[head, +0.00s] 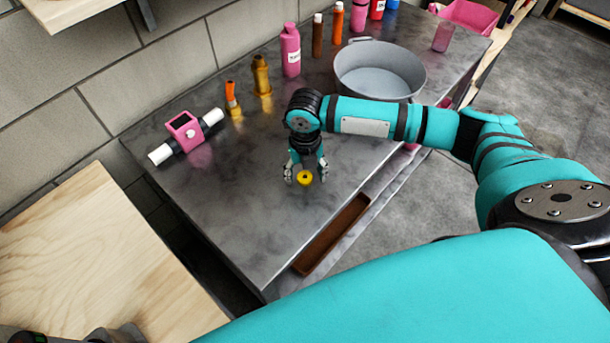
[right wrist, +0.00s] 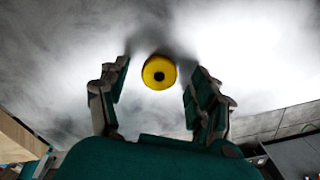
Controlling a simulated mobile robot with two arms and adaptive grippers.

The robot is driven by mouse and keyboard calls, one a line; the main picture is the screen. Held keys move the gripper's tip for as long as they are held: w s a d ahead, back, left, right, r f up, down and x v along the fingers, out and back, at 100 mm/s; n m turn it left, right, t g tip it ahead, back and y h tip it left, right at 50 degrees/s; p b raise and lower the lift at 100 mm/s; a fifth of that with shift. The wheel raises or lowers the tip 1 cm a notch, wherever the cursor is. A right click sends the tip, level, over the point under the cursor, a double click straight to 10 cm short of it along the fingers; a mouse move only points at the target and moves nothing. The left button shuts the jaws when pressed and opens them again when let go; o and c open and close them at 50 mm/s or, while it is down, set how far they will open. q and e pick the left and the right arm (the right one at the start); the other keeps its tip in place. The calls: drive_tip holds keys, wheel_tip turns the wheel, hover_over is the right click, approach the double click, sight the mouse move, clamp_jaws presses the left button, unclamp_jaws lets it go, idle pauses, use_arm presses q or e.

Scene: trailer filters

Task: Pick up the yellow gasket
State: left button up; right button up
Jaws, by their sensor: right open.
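The yellow gasket (head: 304,177) is a small yellow ring with a dark centre hole on the grey metal table (head: 230,210). In the right wrist view the gasket (right wrist: 159,72) lies ahead of the fingertips, roughly midway between them and a little beyond. My right gripper (head: 305,177) is open and empty, pointing down at the table, with its fingers on either side of the gasket in the head view. In the right wrist view both fingers of the gripper (right wrist: 157,75) are apart, touching nothing. My left gripper is not clearly in view.
A pink clamp on a white-ended pipe (head: 187,134) lies at the table's left. Orange and brass fittings (head: 262,77), a pink bottle (head: 290,52) and a grey basin (head: 380,70) stand behind. A brown tray (head: 333,235) sits below the front edge. The table's front left is clear.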

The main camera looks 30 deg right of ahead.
drive_tip(key=shift+f, duration=0.2)
drive_tip(key=c, duration=0.9)
drive_tip(key=shift+r, duration=0.1)
